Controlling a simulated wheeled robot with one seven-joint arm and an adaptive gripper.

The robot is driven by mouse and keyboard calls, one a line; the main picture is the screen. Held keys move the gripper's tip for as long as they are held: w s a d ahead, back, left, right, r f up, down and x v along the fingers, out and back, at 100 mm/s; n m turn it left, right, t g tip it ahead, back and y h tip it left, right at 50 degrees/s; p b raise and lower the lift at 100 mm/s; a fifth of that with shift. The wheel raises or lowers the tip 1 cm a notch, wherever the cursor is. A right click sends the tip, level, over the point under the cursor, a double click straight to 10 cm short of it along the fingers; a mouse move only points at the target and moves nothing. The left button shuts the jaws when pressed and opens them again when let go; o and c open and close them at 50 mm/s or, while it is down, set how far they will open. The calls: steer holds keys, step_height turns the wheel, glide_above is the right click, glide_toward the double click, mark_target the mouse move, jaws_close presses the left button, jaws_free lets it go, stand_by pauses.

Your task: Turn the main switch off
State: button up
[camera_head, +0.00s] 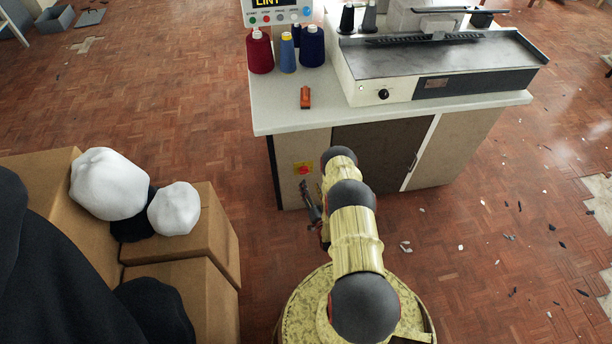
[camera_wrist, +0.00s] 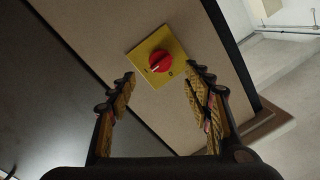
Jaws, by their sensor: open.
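The main switch is a red rotary knob (camera_wrist: 159,61) on a yellow square plate (camera_wrist: 152,46), fixed to the cabinet's pale side panel. In the wrist view it sits ahead of my gripper (camera_wrist: 160,88), between and beyond the two fingertips. The knob carries a pale pointer mark towards its left; fine markings on the plate are too small to read. In the head view the switch (camera_head: 304,170) shows low on the front of the cabinet, left of my arm. My gripper (camera_head: 312,203) is just below it there, partly hidden by my arm. The gripper is open and empty, apart from the knob.
The cabinet (camera_head: 290,112) carries a sewing machine bed (camera_head: 440,62), thread cones (camera_head: 287,52), an orange tool (camera_head: 305,97) and a control display (camera_head: 275,12). Cardboard boxes (camera_head: 215,225) with white and dark bundles stand at left. Debris litters the floor at right.

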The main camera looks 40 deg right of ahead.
mark_target(304, 171)
steer(key=b+x, duration=0.2)
steer(key=x, duration=0.5)
steer(key=shift+w+d+b, duration=0.2)
steer(key=shift+b, duration=0.15)
steer(key=c, duration=0.4)
steer(key=c, duration=0.7)
steer(key=shift+c, duration=0.2)
